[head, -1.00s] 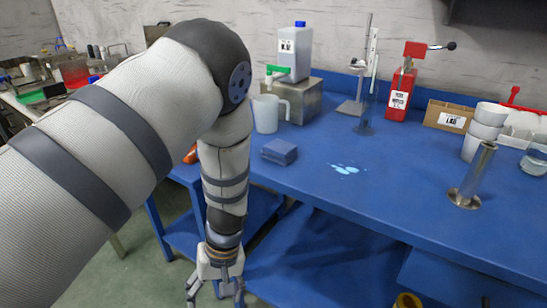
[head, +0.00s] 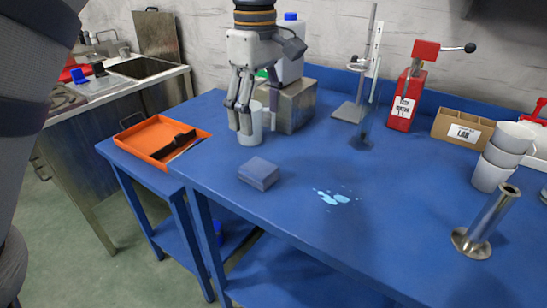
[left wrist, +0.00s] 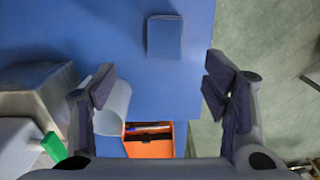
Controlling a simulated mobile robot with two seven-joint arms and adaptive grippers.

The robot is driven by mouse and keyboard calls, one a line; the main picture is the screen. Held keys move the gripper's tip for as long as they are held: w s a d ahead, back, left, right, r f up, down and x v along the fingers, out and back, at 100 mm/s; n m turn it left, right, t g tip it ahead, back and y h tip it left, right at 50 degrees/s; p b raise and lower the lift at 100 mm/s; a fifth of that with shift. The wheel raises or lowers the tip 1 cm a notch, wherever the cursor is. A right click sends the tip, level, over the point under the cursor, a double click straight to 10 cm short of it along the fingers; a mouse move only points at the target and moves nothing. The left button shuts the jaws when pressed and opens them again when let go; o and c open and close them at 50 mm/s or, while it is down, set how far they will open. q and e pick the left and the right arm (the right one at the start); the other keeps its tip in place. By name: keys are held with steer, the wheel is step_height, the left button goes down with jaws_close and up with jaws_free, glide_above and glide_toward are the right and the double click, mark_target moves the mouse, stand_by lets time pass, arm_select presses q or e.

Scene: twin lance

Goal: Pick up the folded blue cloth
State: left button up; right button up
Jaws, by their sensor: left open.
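The folded blue cloth (head: 259,172) lies as a small block on the blue bench (head: 300,230), near its front left edge. It also shows in the left wrist view (left wrist: 165,37), top centre, beyond the fingertips and not between them. My left gripper (head: 245,118) points down above the bench, behind and slightly left of the cloth, in front of the white jug (head: 252,135). In the left wrist view its fingers (left wrist: 160,88) are spread wide with nothing held between them. The jug shows beside one finger. My right gripper is not in view.
A light blue spill (head: 335,197) lies right of the cloth. A steel box (head: 296,105) with a jerrycan (head: 290,62) stands behind. A metal cylinder (head: 484,225) and stacked cups (head: 500,157) stand at right.

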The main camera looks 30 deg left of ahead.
mark_target(258, 167)
arm_select(q)
steer(key=f, duration=0.7)
steer(key=s+f, duration=0.1)
steer(key=f, duration=0.3)
steer(key=shift+f, duration=0.15)
steer(key=c, duration=1)
